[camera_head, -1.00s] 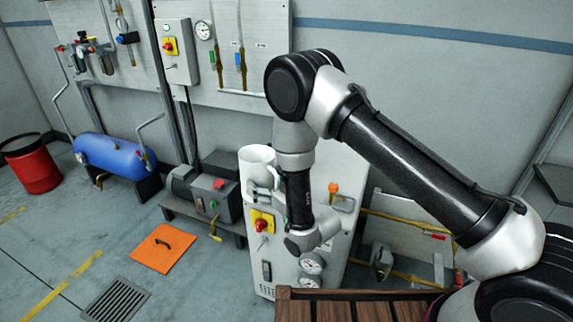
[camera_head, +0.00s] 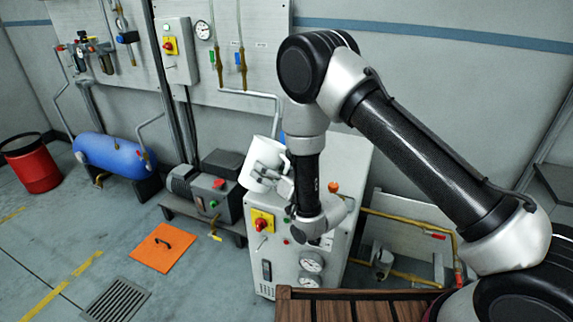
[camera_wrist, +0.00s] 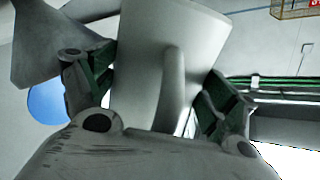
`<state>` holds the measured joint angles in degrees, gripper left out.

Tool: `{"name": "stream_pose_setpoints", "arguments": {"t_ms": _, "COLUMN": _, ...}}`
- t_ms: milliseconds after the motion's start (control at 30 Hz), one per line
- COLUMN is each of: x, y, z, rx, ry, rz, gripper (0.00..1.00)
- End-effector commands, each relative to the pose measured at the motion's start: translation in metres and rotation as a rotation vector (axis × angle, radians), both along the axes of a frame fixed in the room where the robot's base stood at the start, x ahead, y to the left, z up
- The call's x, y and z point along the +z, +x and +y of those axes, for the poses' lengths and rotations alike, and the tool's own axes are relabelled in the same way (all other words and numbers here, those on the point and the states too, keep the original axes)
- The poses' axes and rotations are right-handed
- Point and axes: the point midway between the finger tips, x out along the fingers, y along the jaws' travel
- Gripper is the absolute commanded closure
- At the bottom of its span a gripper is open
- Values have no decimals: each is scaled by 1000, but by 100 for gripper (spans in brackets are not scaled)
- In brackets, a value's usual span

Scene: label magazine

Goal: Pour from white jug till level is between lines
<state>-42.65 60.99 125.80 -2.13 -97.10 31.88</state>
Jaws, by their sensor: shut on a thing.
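The white jug (camera_head: 262,163) is held above the left part of the pale machine cabinet and leans in the head view. My gripper (camera_head: 284,186) is shut on it. In the wrist view the jug (camera_wrist: 150,50) and its handle (camera_wrist: 172,90) are between the two green-padded fingers of my gripper (camera_wrist: 155,88). The jug's contents do not show. No level lines can be made out. A blue rounded thing (camera_wrist: 45,104) shows beside the left finger in the wrist view, and a bit of blue shows behind my arm in the head view.
The cabinet (camera_head: 290,240) has a red knob (camera_head: 262,221) and gauges (camera_head: 311,262) on its front. A pale flared shape (camera_wrist: 45,48) is close to the jug in the wrist view. A slatted wooden surface (camera_head: 350,308) lies in front. Pipes and a panel stand behind.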

Motion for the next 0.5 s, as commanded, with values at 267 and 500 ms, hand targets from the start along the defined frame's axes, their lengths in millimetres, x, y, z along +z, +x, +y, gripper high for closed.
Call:
{"name": "stream_pose_setpoints", "arguments": {"t_ms": 267, "x": 15, "y": 5, "z": -4, "rx": 0, "ry": 99, "rz": 95, "gripper": 62}}
{"name": "stream_pose_setpoints", "arguments": {"t_ms": 500, "x": 25, "y": 5, "z": -5, "rx": 0, "ry": 182, "rz": 178, "gripper": 62}}
